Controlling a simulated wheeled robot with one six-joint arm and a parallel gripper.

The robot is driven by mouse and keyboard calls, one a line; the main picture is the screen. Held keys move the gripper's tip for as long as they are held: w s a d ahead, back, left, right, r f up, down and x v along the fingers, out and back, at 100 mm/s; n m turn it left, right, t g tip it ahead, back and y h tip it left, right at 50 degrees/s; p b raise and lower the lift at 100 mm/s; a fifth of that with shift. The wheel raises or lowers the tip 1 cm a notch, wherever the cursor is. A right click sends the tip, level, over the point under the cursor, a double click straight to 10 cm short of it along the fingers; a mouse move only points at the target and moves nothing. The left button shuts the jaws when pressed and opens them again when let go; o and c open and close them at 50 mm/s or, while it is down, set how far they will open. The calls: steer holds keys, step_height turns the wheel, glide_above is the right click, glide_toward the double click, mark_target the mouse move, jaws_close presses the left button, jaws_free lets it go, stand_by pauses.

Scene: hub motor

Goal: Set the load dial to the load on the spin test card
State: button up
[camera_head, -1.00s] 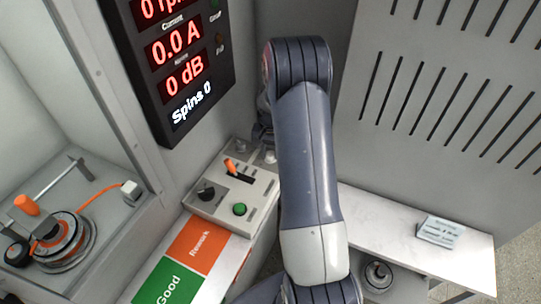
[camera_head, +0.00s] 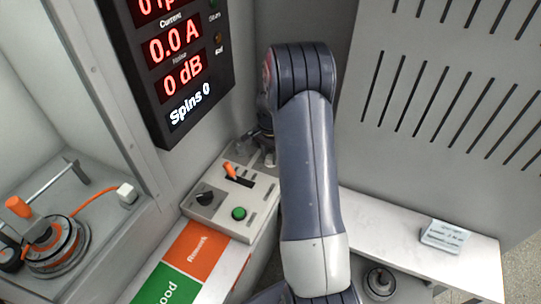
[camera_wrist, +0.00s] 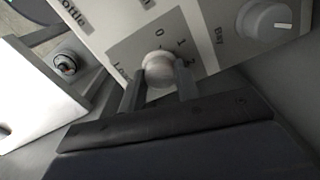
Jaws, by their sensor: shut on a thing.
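The load dial (camera_wrist: 158,66) is a pale round knob on a dark grey plate with 0, 1 and 2 printed around it, in the wrist view. Its label is partly hidden. My gripper (camera_wrist: 160,84) is shut on this dial, one finger on each side. Which number the dial points to cannot be told. In the head view my arm hides the dial and most of the gripper. The spin test card (camera_head: 445,236) stands on the white shelf at the right; its print is too small to read.
The control box (camera_head: 216,208) carries an orange lever (camera_head: 230,170), a black knob (camera_head: 205,197) and a green button (camera_head: 239,213). The Bay dial (camera_wrist: 268,20) is close to the right of my gripper. The display (camera_head: 183,75) reads 0.0 A, 0 dB, Spins 0.

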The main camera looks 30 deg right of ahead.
mark_target(271, 157)
steer(key=o, duration=1)
steer(key=shift+c, duration=0.2)
step_height(271, 157, up, 11)
steer(key=shift+b, duration=0.3)
steer(key=shift+f, duration=0.15)
step_height(271, 157, down, 11)
steer(key=shift+r+p, duration=0.15)
steer(key=shift+p, duration=0.15)
